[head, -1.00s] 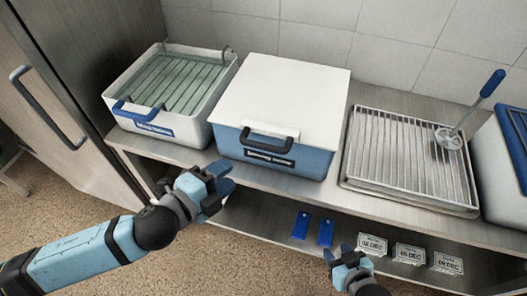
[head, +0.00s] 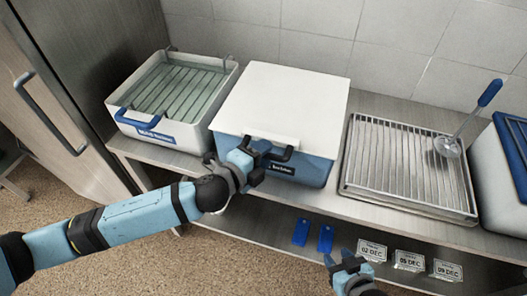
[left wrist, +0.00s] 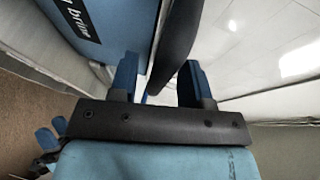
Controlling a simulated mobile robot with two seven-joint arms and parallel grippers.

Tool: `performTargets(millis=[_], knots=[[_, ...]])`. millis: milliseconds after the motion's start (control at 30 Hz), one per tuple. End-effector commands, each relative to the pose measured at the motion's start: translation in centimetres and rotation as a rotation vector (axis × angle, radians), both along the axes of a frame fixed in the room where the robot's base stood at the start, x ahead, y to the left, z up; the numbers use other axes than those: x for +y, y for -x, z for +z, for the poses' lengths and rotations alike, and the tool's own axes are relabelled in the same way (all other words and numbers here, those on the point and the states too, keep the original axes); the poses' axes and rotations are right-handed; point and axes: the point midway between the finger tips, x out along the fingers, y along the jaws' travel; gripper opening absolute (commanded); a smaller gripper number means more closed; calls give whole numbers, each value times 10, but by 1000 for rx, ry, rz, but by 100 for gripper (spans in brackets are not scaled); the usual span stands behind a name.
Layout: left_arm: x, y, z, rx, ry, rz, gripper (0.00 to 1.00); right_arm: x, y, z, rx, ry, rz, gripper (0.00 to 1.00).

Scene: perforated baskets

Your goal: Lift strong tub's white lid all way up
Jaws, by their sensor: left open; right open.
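The blue tub (head: 305,172) in the middle has a flat white lid (head: 285,105), which lies closed on it. A dark bar handle (head: 283,157) sticks out at the lid's front edge, above a black label (left wrist: 78,17) ending in "brine"; its first word is not readable. My left gripper (head: 262,153) is at the left part of the handle, in front of the tub. In the left wrist view, the open fingers (left wrist: 160,82) stand on either side of the dark handle (left wrist: 176,40); I cannot tell whether they touch it. My right gripper (head: 343,262) is open and empty, low in front of the shelf.
An open white tub (head: 115,100) with a wire rack stands left of the blue tub. A metal draining tray (head: 405,170) with a blue-handled skimmer (head: 489,92) is on the right. Blue tags (head: 301,232) and date cards (head: 372,251) are on the lower shelf.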

Motion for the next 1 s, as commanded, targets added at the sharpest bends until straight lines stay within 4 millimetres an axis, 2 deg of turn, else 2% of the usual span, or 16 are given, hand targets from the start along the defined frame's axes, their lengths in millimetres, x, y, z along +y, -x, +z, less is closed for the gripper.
performTargets(millis=[333,367,500,533,567,833,1000], knots=[[-3,-4,-1,1,-1,0,44,1,0,0,1,-1,3,43],[-3,-4,-1,1,0,0,41,1,1,0,1,-1,3,43],[-3,-4,-1,1,0,0,9,2,1,0,0,-1,4,43],[-3,-4,-1,1,0,0,2,2,1,1,0,-1,4,43],[-3,-4,-1,1,0,0,0,2,1,1,0,-1,4,43],[-3,-4,5,1,1,0,0,2,0,7,-2,-2,4,43],[-4,-5,28,1,2,0,0,1,0,25,-2,-1,3,43]])
